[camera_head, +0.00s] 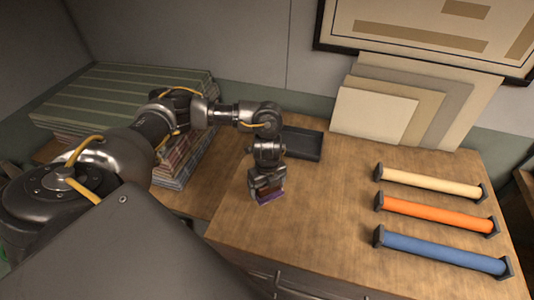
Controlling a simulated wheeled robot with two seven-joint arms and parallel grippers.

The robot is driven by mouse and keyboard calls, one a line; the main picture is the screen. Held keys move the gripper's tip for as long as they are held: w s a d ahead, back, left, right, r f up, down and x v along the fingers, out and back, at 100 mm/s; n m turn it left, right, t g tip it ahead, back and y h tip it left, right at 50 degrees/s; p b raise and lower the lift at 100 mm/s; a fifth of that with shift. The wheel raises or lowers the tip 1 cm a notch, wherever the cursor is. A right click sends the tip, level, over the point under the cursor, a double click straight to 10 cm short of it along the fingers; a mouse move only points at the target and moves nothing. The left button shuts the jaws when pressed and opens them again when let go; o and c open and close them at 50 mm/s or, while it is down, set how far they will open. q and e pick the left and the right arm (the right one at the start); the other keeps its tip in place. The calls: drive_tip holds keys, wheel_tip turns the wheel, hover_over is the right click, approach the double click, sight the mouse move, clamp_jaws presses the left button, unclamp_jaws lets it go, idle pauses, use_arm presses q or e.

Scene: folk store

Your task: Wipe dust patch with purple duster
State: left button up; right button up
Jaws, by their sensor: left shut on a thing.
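My left gripper (265,187) comes in from the left over the wooden cabinet top. It points down and is shut on the purple duster (270,198), of which a small purple part shows at the bottom. The duster is low at the cabinet top; I cannot tell whether it touches the surface. The gripper hides most of it. I cannot make out a dust patch on the wood. My right gripper is not in view.
A dark shallow tray (302,144) lies behind the gripper. Cream (430,181), orange (436,212) and blue (442,250) rolls lie on the right. Boards (372,115) lean at the back. Folded textiles (110,97) are stacked at left. The wood (320,220) between duster and rolls is clear.

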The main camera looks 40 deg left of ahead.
use_arm(q)
drive_tip(key=shift+r, duration=0.25)
drive_tip(key=shift+r, duration=1.45)
